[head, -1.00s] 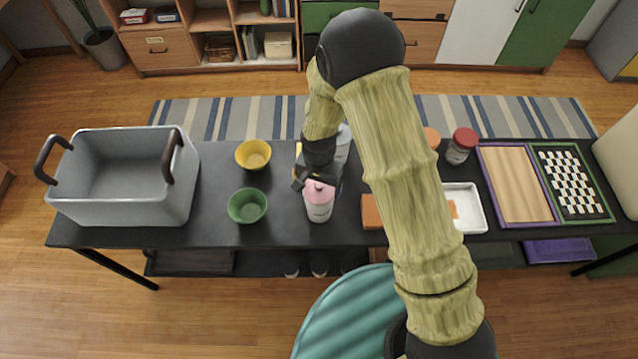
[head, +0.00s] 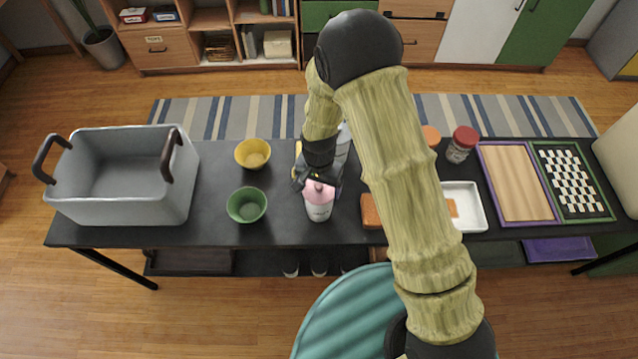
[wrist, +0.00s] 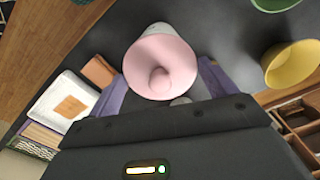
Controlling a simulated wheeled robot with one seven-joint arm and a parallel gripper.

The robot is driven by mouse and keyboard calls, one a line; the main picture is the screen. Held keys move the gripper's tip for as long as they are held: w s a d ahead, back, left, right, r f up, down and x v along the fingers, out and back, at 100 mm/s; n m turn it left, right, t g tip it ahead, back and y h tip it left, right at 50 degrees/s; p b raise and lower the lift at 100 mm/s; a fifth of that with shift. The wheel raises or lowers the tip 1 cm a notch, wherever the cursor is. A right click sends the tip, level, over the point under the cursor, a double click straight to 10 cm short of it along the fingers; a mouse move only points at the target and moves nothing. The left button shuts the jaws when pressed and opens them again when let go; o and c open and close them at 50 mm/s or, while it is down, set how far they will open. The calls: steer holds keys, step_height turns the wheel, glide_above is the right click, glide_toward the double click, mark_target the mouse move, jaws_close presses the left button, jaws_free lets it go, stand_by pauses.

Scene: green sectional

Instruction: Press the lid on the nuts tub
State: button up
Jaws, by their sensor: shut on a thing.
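A white tub (head: 319,211) with a pink top stands upright near the front edge of the dark table. The pink lid (wrist: 160,66), round with a small knob in its middle, covers the tub in the wrist view. The white tub body also shows past the lid there (wrist: 158,28). My gripper (head: 318,184) is over the tub, with a purple finger on each side of the lid, shut on it. The lid is on or right at the tub's mouth; I cannot tell whether it is fully seated. The tub's label is too small to read.
A green bowl (head: 247,205) and a yellow bowl (head: 252,154) stand left of the tub. A grey crate (head: 120,212) fills the left end. Right are a brown block (head: 371,212), a white tray (head: 474,212) and a red-lidded jar (head: 462,146). My arm hides part of the table.

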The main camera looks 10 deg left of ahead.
stand_by(0.3)
steer(key=o, duration=0.8)
steer(key=shift+o, duration=0.2)
steer(key=shift+r+p, duration=2.6)
steer(key=shift+r, duration=0.95)
steer(key=shift+f+m, duration=0.15)
steer(key=shift+m, duration=0.65)
jaws_close()
steer(key=shift+f, duration=0.15)
